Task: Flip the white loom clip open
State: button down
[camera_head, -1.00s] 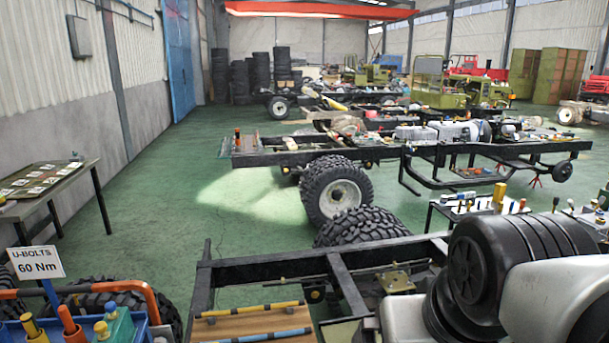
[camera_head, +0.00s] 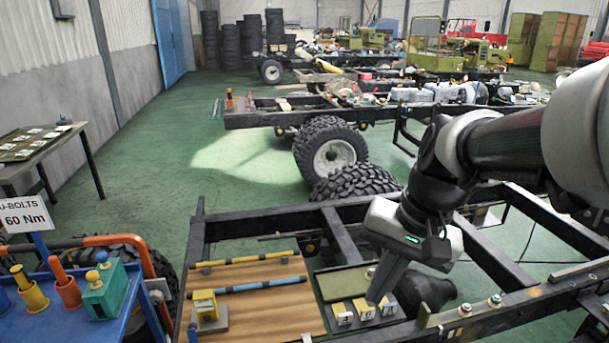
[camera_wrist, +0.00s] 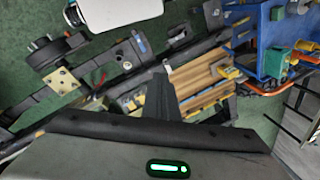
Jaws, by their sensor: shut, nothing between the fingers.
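My gripper (camera_head: 376,296) is shut and empty, pointing down over the chassis frame just right of the wooden board. Its fingers also show in the wrist view (camera_wrist: 160,88). Below and beside the fingertips in the head view are small yellow blocks with white, marked front faces (camera_head: 366,312). I cannot tell for certain which small white part is the loom clip, or whether it is shut. The wooden board (camera_head: 265,318) carries a yellow bar (camera_head: 245,262) and a blue bar (camera_head: 262,285), both with dark bands. A yellow block on a grey base (camera_head: 206,310) stands at its left.
A blue cart (camera_head: 62,318) with coloured holders and a U-BOLTS 60 Nm sign (camera_head: 24,217) stands left of the board. Black frame rails (camera_head: 262,226) surround the work area. A dark rounded part (camera_head: 424,292) lies right of the fingers. Green floor (camera_head: 235,155) is open beyond.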

jog(key=w+d+f+m+g+y+b, duration=0.1)
jog(key=w+f+m+y+b, duration=0.2)
jog(key=f, duration=0.8)
jog(key=w+d+f+m+y+b, duration=0.1)
jog(key=w+f+m+y+b, duration=0.2)
jog(key=f, duration=0.8)
jog(key=w+d+f+m+g+y+b, duration=0.1)
jog(key=w+f+m+y+b, duration=0.2)
jog(key=w+f+b, duration=0.4)
notch_tip(320, 180, down, 4)
jog(key=shift+w+f+m+g+y, duration=0.1)
jog(key=shift+w+m+g+y, duration=0.2)
jog(key=shift+w+m, duration=0.4)
jog(key=b+x, duration=0.2)
jog(key=x, duration=0.8)
